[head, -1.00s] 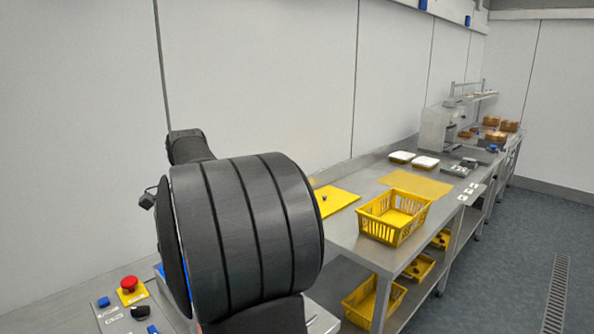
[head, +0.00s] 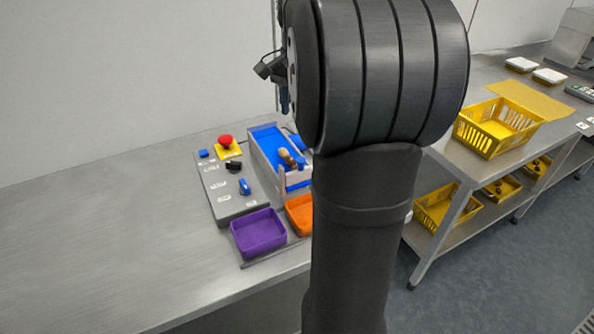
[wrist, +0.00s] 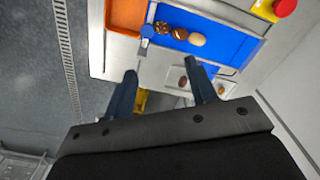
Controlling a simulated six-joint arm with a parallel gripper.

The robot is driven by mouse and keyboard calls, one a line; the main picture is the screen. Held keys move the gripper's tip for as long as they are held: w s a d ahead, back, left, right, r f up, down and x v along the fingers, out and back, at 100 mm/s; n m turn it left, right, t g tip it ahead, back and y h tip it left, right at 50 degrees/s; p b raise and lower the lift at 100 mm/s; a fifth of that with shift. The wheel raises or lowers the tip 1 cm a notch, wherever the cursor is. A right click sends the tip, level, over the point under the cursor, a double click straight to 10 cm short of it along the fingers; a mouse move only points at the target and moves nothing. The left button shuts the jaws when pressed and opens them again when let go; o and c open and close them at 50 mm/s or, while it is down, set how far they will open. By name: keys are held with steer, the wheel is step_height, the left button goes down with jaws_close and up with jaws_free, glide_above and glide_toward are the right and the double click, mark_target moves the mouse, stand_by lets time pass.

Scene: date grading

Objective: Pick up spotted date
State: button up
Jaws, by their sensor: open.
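In the wrist view several dates lie in a row on the blue belt (wrist: 218,40). A dark brown date with lighter marks (wrist: 161,27) is at the left, a reddish-brown one (wrist: 180,34) beside it, and a pale one (wrist: 196,39) at the right. Which is the spotted date is too small to tell for sure. My gripper (wrist: 160,69) is open and empty, its fingers apart and short of the row in the picture. In the head view, brown and tan dates (head: 287,157) show on the belt, and my arm hides part of the area.
An orange tray (head: 300,214) and a purple tray (head: 258,233) stand at the bench front. A control panel (head: 224,190) with a red button (head: 225,141) is left of the belt. A yellow basket (head: 495,127) is on the right table. The left bench is clear.

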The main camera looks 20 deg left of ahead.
steer(key=f+n, duration=1.1)
steer(key=f, duration=0.1)
steer(key=shift+w+d+f+n, duration=0.1)
steer(key=shift+d+f+n, duration=0.15)
steer(key=shift+f+n, duration=0.15)
steer(key=shift+a+f, duration=0.2)
steer(key=shift+f, duration=1.1)
steer(key=shift+a+f, duration=0.15)
steer(key=shift+f, duration=1.1)
steer(key=c, duration=0.8)
